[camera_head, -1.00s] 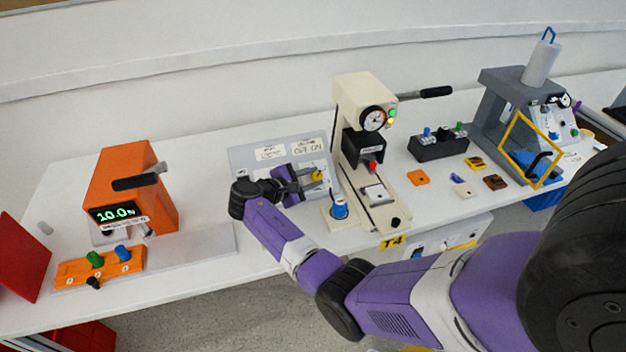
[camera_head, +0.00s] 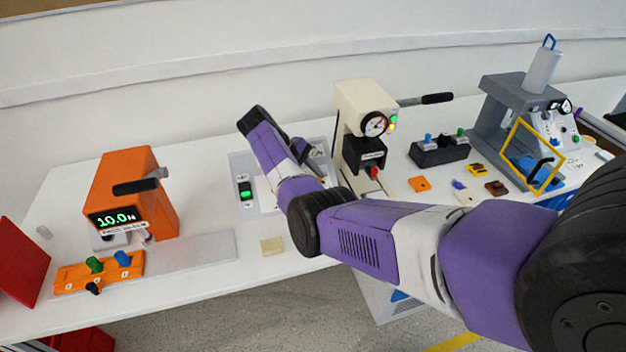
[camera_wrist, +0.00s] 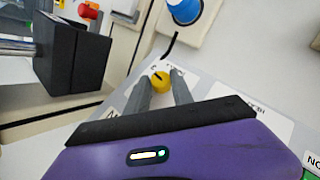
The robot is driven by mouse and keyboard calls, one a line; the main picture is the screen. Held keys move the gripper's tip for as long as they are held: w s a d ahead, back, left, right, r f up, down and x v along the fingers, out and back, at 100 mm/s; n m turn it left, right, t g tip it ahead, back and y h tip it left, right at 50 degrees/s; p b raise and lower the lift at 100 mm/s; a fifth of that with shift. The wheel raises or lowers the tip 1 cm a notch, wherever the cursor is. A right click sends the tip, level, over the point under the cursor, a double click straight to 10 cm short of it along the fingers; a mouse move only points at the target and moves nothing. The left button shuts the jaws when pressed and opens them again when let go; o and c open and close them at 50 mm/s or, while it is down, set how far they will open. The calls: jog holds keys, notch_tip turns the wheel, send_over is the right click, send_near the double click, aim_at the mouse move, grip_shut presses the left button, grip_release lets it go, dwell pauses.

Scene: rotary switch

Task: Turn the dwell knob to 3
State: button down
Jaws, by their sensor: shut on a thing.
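A yellow round knob (camera_wrist: 160,81) with a dark line across it sits on a light grey panel (camera_wrist: 203,82) in the wrist view. My gripper (camera_wrist: 160,86) has one grey finger on each side of the knob and is shut on it. A small dark mark is printed on the panel just beyond the knob; other printing is cut off or turned. In the head view the panel (camera_head: 237,166) stands left of the cream press, and my arm hides the knob and fingertips. Which label belongs to the knob is not readable.
The cream press (camera_head: 362,98) stands close to the right of the panel. In the wrist view its black block (camera_wrist: 75,65) and a blue knob (camera_wrist: 184,10) are near my fingers. A green-lit switch (camera_head: 246,191) is at the panel's left. An orange tester (camera_head: 150,190) stands further left.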

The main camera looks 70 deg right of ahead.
jog(key=shift+s+d+m+t+y, duration=0.15)
jog(key=shift+m+t+y, duration=0.2)
jog(key=shift+m+y, duration=0.4)
jog(key=shift+s+d+m+t+y, duration=0.1)
jog(key=shift+m+t+y, duration=0.25)
jog(key=shift+m+y, duration=0.35)
jog(key=shift+y, duration=0.25)
jog(key=c, duration=1.1)
grip_release()
jog(key=shift+w+r, duration=0.1)
jog(key=b+v, duration=0.1)
jog(key=v, duration=0.6)
jog(key=shift+w+r, duration=0.1)
jog(key=shift+r, duration=0.2)
